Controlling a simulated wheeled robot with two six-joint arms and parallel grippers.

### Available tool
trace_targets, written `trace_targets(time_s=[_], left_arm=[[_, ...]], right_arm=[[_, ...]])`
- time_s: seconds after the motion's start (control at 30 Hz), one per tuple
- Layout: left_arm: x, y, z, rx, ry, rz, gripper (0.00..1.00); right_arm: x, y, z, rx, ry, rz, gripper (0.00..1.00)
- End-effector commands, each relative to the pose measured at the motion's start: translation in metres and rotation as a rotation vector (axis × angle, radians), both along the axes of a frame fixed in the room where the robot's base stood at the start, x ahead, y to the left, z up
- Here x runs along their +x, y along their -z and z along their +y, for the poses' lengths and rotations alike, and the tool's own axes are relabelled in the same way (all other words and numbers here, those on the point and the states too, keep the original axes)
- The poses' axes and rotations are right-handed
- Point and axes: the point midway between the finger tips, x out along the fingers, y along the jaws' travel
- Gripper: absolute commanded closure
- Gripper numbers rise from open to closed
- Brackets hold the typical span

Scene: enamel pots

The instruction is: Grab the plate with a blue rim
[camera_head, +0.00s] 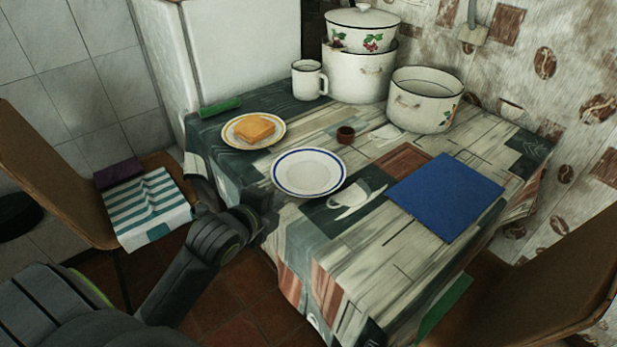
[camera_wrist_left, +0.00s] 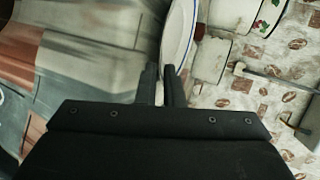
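The white plate with a blue rim (camera_head: 309,172) is at the near left edge of the patterned table (camera_head: 345,238). It looks about level and empty; I cannot tell whether it is clear of the tabletop. My left gripper (camera_head: 268,198) is at the plate's near left edge. In the left wrist view, the two fingers of my left gripper (camera_wrist_left: 161,72) are close together, one on each side of the rim of the blue-rimmed plate (camera_wrist_left: 178,35), and look shut on it. The exact contact is partly hidden. My right gripper is in neither view.
An orange-rimmed plate (camera_head: 232,137) with bread (camera_head: 254,127) lies behind left. A blue mat (camera_head: 445,194) lies right. Chairs flank the table; the left one holds a striped cloth (camera_head: 148,207).

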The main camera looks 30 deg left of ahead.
Motion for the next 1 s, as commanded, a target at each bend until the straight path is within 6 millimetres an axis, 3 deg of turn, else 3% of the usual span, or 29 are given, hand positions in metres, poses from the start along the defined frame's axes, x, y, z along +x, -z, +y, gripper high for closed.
trace_targets(time_s=[0.5, 0.77, 0.83, 1.0], left_arm=[[0.048, 0.021, 0.008, -0.001, 0.0, -0.001, 0.93], [0.051, 0.023, 0.008, 0.001, 0.0, 0.0, 0.93], [0.051, 0.023, 0.008, 0.001, 0.0, 0.0, 0.99], [0.051, 0.023, 0.008, 0.001, 0.0, 0.0, 1.0]], right_arm=[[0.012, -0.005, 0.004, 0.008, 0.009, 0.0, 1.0], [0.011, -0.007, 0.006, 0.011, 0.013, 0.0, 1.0], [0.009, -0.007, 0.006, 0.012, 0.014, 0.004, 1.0], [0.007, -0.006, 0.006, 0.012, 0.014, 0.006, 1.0]])
